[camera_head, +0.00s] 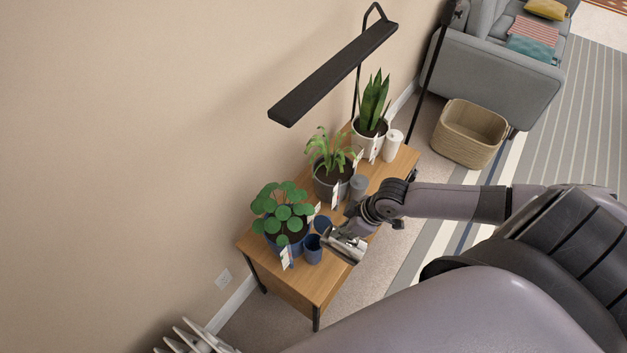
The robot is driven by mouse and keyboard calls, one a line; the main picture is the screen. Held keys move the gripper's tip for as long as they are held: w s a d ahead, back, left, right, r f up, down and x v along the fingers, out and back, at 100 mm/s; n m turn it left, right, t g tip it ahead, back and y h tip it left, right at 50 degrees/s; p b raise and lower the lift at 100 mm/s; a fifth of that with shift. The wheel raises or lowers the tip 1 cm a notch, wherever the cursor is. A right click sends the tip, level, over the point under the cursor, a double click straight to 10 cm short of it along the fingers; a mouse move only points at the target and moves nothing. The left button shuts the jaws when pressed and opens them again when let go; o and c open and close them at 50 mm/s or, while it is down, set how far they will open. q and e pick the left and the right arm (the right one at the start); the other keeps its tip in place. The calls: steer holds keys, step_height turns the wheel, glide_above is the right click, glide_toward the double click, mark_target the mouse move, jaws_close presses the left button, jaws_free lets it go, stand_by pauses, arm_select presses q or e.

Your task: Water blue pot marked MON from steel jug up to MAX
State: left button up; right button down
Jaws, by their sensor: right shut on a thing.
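The blue pot (296,247) stands at the near end of the wooden table and holds a round-leaved plant (285,212). A white tag (286,257) is at its front, but its writing is too small to read. No MAX mark can be made out. My right gripper (347,233) is shut on a shiny silvery thing (346,249), apparently the steel jug, right of the pot. The gripper and arm partly hide it, and I cannot tell its tilt. My left gripper is not in view.
On the wooden table (325,280), blue cups (312,249) stand between pot and gripper. Behind are a grey pot (328,186), a grey container (358,187), a white pot (368,137) and a white bottle (393,146). A black lamp (335,75) hangs above. A basket (468,134) stands right.

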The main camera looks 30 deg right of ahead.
mark_target(352, 240)
steer(key=shift+w+a+r+g+h, duration=0.2)
steer(key=shift+w+a+g, duration=0.1)
steer(key=shift+w, duration=0.1)
steer(key=shift+w+a+r+g+h, duration=0.15)
steer(key=shift+w+a+g+h, duration=0.05)
steer(key=shift+w+g, duration=0.15)
stand_by(1.8)
steer(key=shift+s+d+f+t+y+b, duration=0.8)
steer(key=shift+s+d+f+t+y, duration=0.15)
steer(key=shift+s+f+t, duration=0.25)
steer(key=shift+s+d, duration=0.1)
steer(key=shift+s, duration=0.05)
steer(key=shift+r+t, duration=0.15)
steer(key=shift+t, duration=0.1)
steer(key=shift+s+d+f+t+y+b, duration=0.1)
steer(key=shift+f+t+y+b, duration=0.35)
steer(key=shift+b, duration=0.6)
steer(key=shift+s+d+f+t+b, duration=0.25)
steer(key=shift+s+f+b, duration=0.15)
steer(key=shift+b, duration=0.6)
steer(key=shift+r, duration=0.1)
steer(key=shift+y, duration=0.3)
